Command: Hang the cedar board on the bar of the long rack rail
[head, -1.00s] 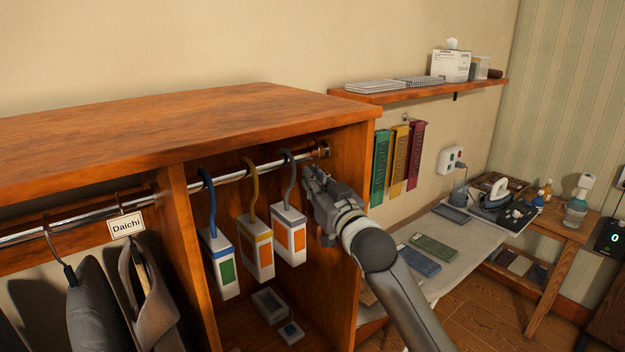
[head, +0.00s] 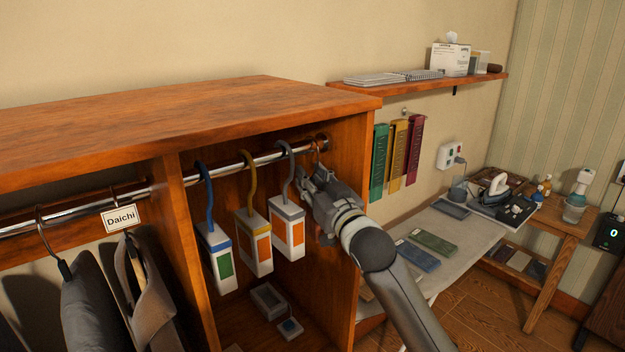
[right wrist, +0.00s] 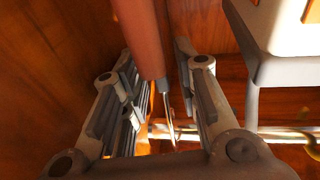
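The cedar board (right wrist: 138,40) is a reddish-brown piece with a grey end fitting and a thin wire hook. In the right wrist view it sits between the fingers of my right gripper (right wrist: 155,65), which look spread, with a narrow gap beside the right finger. In the head view a thin hook (head: 317,150) shows at the rail bar (head: 235,165), near its right end bracket; the board itself is hidden by my right gripper (head: 312,176). Whether the hook fully rests on the bar is hard to tell. My left gripper is out of view.
Boxes on grey (head: 287,228), yellow (head: 253,243) and blue (head: 216,257) hooks hang left of my gripper. The rack's right side panel (head: 352,150) is close on the right. Clothes hang beyond the divider (head: 188,250). A bench (head: 465,230) stands right.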

